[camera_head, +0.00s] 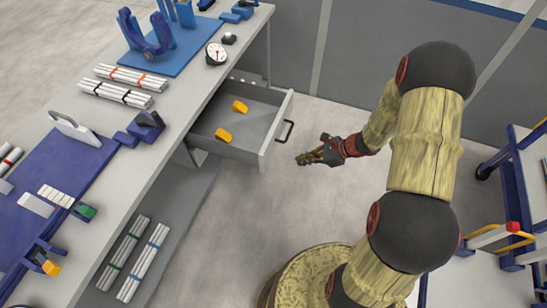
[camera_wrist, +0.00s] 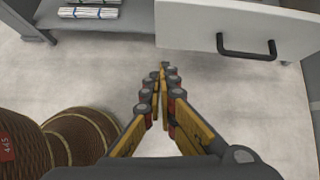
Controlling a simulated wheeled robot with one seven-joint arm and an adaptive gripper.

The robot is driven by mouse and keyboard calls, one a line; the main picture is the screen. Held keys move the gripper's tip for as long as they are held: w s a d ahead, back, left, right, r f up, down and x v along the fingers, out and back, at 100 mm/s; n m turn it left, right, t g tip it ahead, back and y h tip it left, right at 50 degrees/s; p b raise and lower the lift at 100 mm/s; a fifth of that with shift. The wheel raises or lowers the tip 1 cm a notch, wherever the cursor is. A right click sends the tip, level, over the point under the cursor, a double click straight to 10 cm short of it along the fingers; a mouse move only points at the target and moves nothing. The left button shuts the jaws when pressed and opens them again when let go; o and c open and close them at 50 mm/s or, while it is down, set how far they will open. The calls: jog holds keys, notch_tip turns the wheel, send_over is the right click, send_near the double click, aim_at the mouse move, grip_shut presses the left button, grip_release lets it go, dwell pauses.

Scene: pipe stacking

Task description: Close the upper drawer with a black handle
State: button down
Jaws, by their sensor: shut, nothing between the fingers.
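The upper drawer (camera_head: 243,122) is pulled out from under the workbench, with two yellow-orange pieces (camera_head: 232,121) lying inside. Its black handle (camera_head: 285,131) is on the front panel, on the side toward my arm. My gripper (camera_head: 304,158) is shut and empty, just off the drawer front, apart from the handle. In the wrist view the drawer front (camera_wrist: 190,27) fills the top right, with the black handle (camera_wrist: 246,53) beyond and to the right of my fingertips (camera_wrist: 160,72). The drawer's inside is hidden in that view.
The workbench top (camera_head: 190,95) carries pipe bundles (camera_head: 132,77), a blue stand (camera_head: 165,52) and a dial gauge (camera_head: 216,53). More pipe bundles (camera_head: 143,262) lie on the lower shelf. A blue cart (camera_head: 515,190) stands at the right. Floor around my gripper is clear.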

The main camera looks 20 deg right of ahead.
jog(key=w+m, duration=0.1)
jog(key=w, duration=0.1)
jog(key=b, duration=0.5)
send_near(267, 160)
jog(key=shift+m+t, duration=0.3)
jog(key=shift+x, duration=2.35)
jog(key=shift+s+d+f, duration=0.1)
jog(key=shift+s+f, duration=0.05)
